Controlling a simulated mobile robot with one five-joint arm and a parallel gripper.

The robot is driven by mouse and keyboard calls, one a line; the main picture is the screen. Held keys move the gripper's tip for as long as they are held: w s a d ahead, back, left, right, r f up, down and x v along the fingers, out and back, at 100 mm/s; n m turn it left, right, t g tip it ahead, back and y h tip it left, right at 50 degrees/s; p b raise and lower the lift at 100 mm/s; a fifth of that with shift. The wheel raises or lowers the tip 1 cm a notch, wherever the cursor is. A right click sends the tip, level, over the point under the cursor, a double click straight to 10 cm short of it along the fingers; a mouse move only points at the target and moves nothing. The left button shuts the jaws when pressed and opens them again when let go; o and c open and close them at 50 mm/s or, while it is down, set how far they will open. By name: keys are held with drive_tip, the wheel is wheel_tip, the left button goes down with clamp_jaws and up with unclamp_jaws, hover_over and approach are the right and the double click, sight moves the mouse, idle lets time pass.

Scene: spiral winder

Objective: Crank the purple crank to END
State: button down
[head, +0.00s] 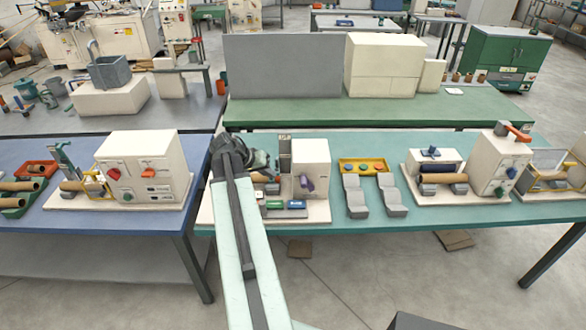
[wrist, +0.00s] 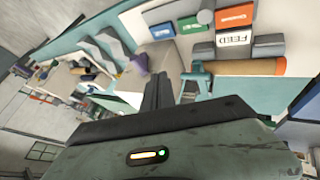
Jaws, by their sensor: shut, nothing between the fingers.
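The purple crank (head: 308,184) sits on the front of a cream machine box (head: 311,160) on the teal table. It also shows small in the wrist view (wrist: 140,62), left of my fingers. My gripper (head: 262,160) is at the left of that box, at the far end of my arm, apart from the crank. In the wrist view my dark fingers (wrist: 157,90) are together with nothing between them. An END mark cannot be made out in either view. My arm hides part of the machine's left side.
Below the box, green (head: 275,205) and blue (head: 297,204) blocks lie on the machine's base. Grey stepped holders (head: 356,195) and a yellow tray (head: 363,166) stand to the right.

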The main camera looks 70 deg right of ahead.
drive_tip(key=s+d+f+b, duration=0.6)
drive_tip(key=f+b, duration=0.1)
drive_tip(key=shift+s+d+f+b, duration=0.25)
drive_tip(key=shift+s+d+b, duration=0.05)
drive_tip(key=shift+s+d, duration=0.1)
